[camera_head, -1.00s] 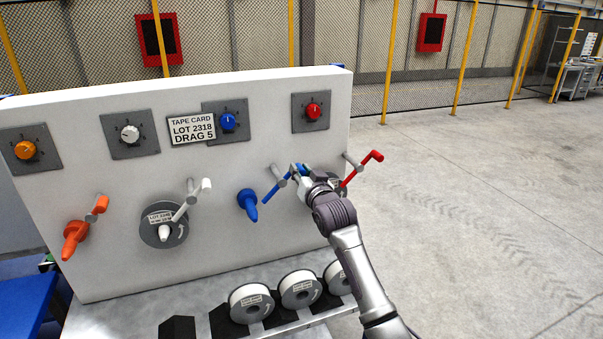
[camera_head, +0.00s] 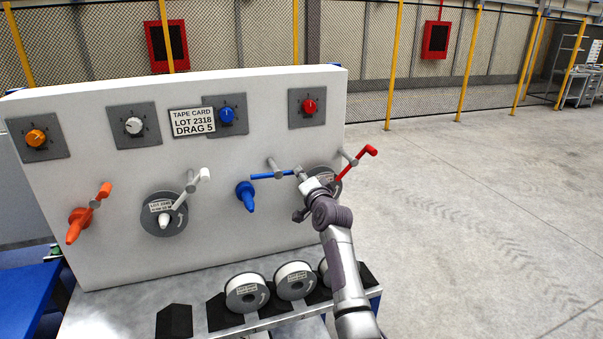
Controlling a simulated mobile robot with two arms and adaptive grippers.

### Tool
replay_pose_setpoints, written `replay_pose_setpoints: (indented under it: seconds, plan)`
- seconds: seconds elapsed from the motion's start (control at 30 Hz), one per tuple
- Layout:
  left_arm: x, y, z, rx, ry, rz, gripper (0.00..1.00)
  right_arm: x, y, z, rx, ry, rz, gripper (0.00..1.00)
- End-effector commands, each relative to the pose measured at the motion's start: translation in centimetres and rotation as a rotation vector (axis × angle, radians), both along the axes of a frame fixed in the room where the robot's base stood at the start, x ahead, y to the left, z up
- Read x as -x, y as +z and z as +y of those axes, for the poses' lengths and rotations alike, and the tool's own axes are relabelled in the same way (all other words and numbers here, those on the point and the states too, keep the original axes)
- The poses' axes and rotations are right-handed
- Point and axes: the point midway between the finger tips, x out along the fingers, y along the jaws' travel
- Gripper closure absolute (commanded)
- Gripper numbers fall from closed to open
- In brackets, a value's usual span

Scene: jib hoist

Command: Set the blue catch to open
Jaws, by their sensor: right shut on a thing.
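The blue catch (camera_head: 267,176) is a thin bar on a grey pivot on the white panel, right of and above the blue cone-shaped spindle (camera_head: 246,197). The bar lies nearly level, its free blue end to the left. My right gripper (camera_head: 300,176) is at the bar's right end and is shut on it; the fingers partly hide that end. A blue dial (camera_head: 227,114) sits above on a grey plate. My left gripper is not in view.
A red crank (camera_head: 358,162) and a spool are close right of my right gripper. White (camera_head: 189,190) and orange (camera_head: 98,197) cranks are on the left. Spools (camera_head: 246,292) stand on the ledge below. Open floor lies to the right.

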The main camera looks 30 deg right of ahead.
Motion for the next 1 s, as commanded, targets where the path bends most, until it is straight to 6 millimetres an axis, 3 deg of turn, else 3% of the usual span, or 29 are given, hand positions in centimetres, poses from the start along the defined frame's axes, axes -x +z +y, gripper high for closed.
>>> replay_pose_setpoints:
  seconds: [0.5, 1.0]
  plan:
    - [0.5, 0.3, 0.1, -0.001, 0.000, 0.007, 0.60, -0.2, -2.5, 0.6, -0.420, 0.000, -0.100, 1.00]
    - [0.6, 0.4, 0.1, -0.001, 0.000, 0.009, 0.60, -0.3, -3.3, 1.0, -0.569, -0.001, -0.136, 1.00]
